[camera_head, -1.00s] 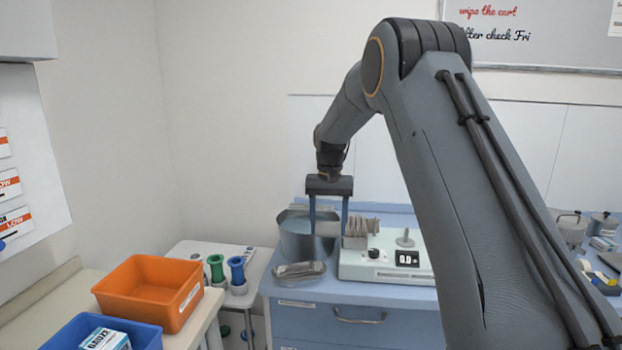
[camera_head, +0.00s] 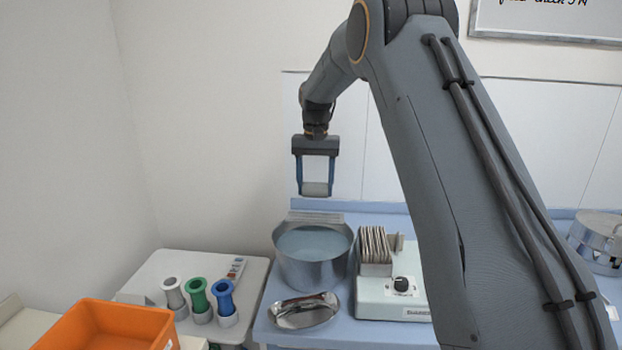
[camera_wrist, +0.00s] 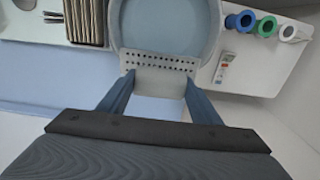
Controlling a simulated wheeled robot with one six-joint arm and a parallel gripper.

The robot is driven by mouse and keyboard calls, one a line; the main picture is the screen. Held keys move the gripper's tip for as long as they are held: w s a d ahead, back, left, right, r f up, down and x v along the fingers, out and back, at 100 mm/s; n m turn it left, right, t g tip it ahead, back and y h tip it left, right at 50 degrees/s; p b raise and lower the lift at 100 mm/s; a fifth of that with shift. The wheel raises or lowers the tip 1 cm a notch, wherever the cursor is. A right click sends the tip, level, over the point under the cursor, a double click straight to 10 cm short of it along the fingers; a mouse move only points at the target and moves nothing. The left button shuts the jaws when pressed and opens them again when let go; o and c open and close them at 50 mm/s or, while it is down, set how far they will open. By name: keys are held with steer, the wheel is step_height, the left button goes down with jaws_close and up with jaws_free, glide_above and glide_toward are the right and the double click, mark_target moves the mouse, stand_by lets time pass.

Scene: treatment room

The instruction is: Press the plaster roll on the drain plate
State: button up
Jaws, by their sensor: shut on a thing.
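My gripper (camera_head: 315,186) is shut on the plaster roll (camera_head: 315,189), a pale grey-white cylinder held level between the two blue fingers. The roll also shows between the fingers in the wrist view (camera_wrist: 160,84). The drain plate (camera_head: 316,217) is a grey strip at the back rim of the steel basin (camera_head: 312,270). In the wrist view it is a perforated plate (camera_wrist: 158,61) just beyond the roll. In the head view the roll hangs above the plate with a visible gap. The basin holds bluish water (camera_head: 312,243).
A white device (camera_head: 395,297) with a dial and upright brown slats stands right of the basin. A steel dish (camera_head: 304,310) lies in front. Grey, green and blue spools (camera_head: 199,295) stand on a side table at left, near an orange bin (camera_head: 108,328).

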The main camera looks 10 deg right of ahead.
steer(key=shift+w, duration=0.1)
steer(key=b, duration=0.3)
glide_above(315, 218)
steer(key=shift+w+f, duration=0.15)
steer(key=shift+f, duration=1.2)
steer(key=shift+w+f, duration=0.1)
steer(key=shift+f, duration=1.45)
steer(key=shift+s+f, duration=0.1)
steer(key=shift+f, duration=0.6)
steer(key=shift+r, duration=0.1)
steer(key=shift+r+p, duration=1.85)
steer(key=shift+r, duration=1.7)
